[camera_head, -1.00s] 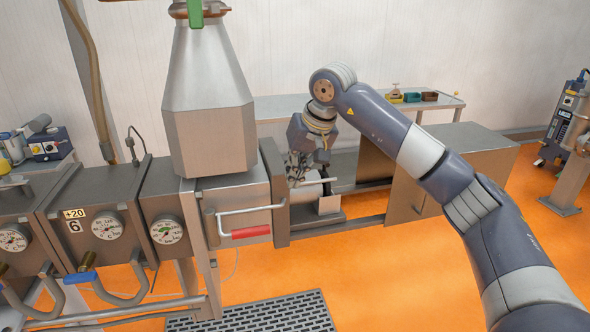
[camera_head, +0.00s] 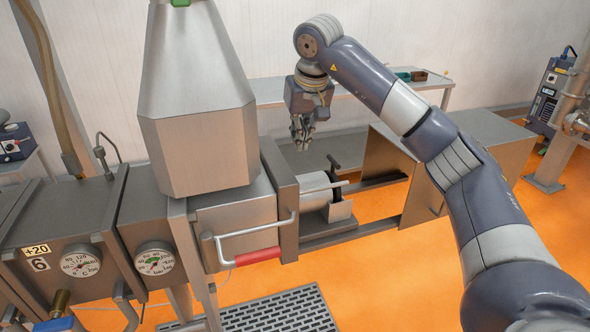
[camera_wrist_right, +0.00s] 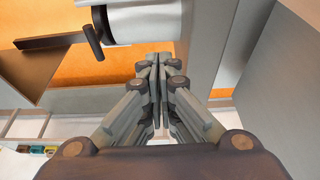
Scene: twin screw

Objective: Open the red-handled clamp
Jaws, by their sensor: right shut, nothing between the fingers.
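The clamp's red handle (camera_head: 258,255) sits on a bent metal bar across the front of the steel block, below the large hopper. My right gripper (camera_head: 303,148) points down behind and above the machine's end, to the right of the hopper and well apart from the red handle. In the right wrist view its fingers (camera_wrist_right: 160,62) are together with nothing between them. The red handle does not show in that view. My left gripper is not in view.
A white cylinder with a dark T-shaped bar (camera_head: 334,167) lies below my right gripper; it also shows in the wrist view (camera_wrist_right: 135,22). A steel hopper (camera_head: 200,110) stands left of the gripper. A shelf (camera_head: 270,90) runs behind.

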